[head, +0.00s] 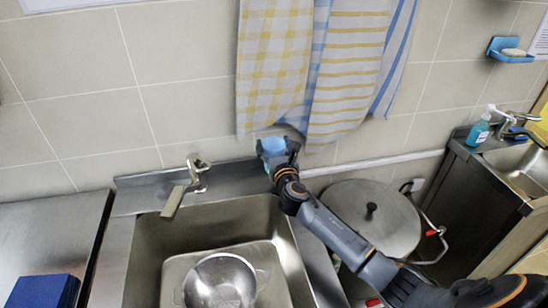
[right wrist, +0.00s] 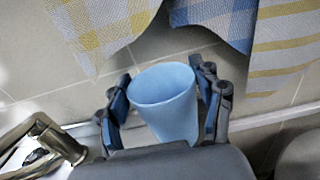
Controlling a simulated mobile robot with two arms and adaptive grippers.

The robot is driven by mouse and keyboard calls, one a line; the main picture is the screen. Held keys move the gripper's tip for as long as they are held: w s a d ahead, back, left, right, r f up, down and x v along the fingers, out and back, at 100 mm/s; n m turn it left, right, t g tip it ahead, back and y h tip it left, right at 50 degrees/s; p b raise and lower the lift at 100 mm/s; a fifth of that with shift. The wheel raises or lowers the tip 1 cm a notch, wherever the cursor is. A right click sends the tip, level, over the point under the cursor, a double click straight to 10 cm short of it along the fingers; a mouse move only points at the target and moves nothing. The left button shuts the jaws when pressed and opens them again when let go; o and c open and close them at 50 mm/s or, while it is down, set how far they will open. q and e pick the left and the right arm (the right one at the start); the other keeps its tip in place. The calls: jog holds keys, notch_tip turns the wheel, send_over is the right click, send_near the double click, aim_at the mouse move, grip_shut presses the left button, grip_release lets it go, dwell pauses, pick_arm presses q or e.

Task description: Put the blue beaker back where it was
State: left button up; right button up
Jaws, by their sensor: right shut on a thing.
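The blue beaker (right wrist: 170,108) is a light blue, open-topped cup. My right gripper (head: 277,150) is shut on the beaker, with one finger on each side of it in the right wrist view (right wrist: 163,100). In the head view, the beaker (head: 273,145) is near the wall, at the back rim of the sink, just below the hanging towels. The beaker looks empty and slightly tilted in the wrist view. Its base is hidden, so I cannot tell whether it touches the ledge. My left gripper is not in view.
Checked towels (head: 274,65) hang close above the beaker. A tap (head: 190,183) stands to its left. The sink (head: 145,250) holds a metal bowl (head: 220,282) in a tray. A lidded stockpot (head: 385,225) stands right, beneath my right arm. A blue block (head: 42,291) lies on the left counter.

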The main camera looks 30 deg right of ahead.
jog(key=shift+w+d+f, duration=0.25)
jog(key=shift+w+f, duration=0.3)
jog(key=shift+f, duration=0.2)
jog(key=shift+w+d+f+b, duration=0.15)
jog(key=shift+f+b, duration=0.35)
jog(key=shift+f, duration=0.45)
jog(key=shift+w+f+b, duration=0.1)
jog(key=shift+f+b, duration=0.35)
jog(key=shift+f, duration=0.45)
jog(key=shift+f, duration=0.1)
jog(key=shift+f, duration=0.15)
jog(key=o, duration=1.1)
jog(key=shift+r, duration=0.2)
